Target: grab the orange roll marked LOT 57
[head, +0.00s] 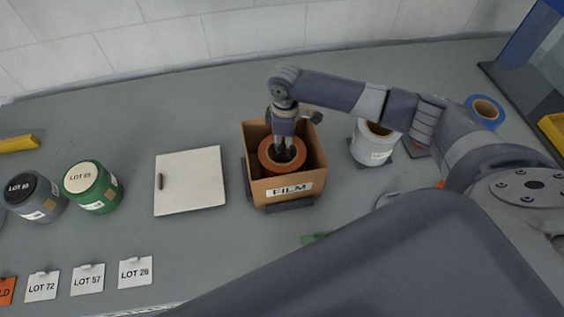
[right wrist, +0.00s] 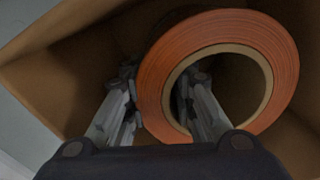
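An orange roll (head: 268,158) with a tan core is inside a cardboard box (head: 290,190) labelled FILM, in the middle of the head view. No lot number is readable on it. My right gripper (head: 284,150) reaches down into the box. In the right wrist view, one finger of the right gripper (right wrist: 158,90) is inside the core and the other is against the outer side of the orange roll (right wrist: 285,60). The fingers look closed on the roll's wall; their tips are partly hidden. My left gripper is not in view.
A white square panel (head: 190,182) lies left of the box. A green roll (head: 100,195) and a grey roll (head: 45,205) stand further left. Lot cards (head: 87,280) line the front edge. A white roll (head: 372,150) and a blue roll (head: 485,108) stand right.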

